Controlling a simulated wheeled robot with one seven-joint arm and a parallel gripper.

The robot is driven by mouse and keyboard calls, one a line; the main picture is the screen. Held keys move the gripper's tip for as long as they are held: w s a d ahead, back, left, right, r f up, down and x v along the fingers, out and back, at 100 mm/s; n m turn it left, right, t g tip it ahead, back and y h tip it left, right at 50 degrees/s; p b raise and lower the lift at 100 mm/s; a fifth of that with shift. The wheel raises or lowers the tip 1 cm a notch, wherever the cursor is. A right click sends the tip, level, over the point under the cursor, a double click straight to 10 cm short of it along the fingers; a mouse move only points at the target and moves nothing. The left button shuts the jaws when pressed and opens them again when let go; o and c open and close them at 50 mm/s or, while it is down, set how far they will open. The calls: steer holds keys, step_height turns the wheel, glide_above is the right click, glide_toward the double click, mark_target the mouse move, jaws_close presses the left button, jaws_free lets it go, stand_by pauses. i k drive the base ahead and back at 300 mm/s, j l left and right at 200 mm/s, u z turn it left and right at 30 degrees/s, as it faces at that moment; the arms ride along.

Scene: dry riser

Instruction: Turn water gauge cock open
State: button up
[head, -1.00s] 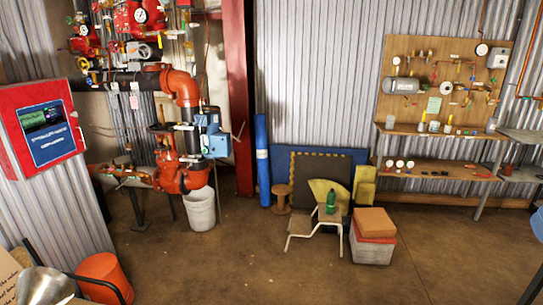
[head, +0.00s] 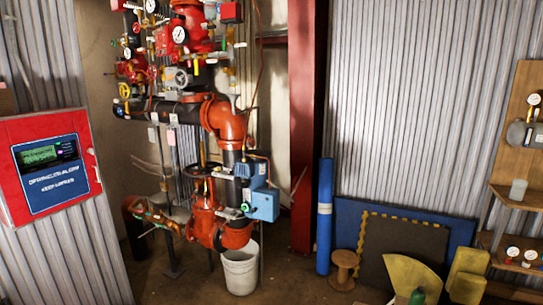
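The riser pipework (head: 226,125) stands left of centre in the head view, with red valves, orange elbows and a black horizontal pipe. Round white pressure gauges (head: 179,34) sit in its upper part, with small cocks and handles around them. I cannot tell which small handle is the water gauge cock, nor whether it is open. A blue box (head: 263,205) is mounted low on the right. My gripper is not in view.
A red control panel (head: 52,160) is on the corrugated wall at left. A white bucket (head: 240,269) stands under the riser. A red column (head: 303,125), blue roll (head: 325,215) and wooden spool (head: 344,265) are to its right. Some floor before the riser is bare.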

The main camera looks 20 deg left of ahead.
mark_target(178, 58)
steer(key=i+j+u, duration=0.1)
steer(key=i+u, duration=0.8)
steer(key=i+l+u, duration=0.15)
steer(key=i+u, duration=0.2)
steer(key=u, duration=0.15)
steer(key=i+l+u, duration=0.3)
steer(key=u, duration=0.15)
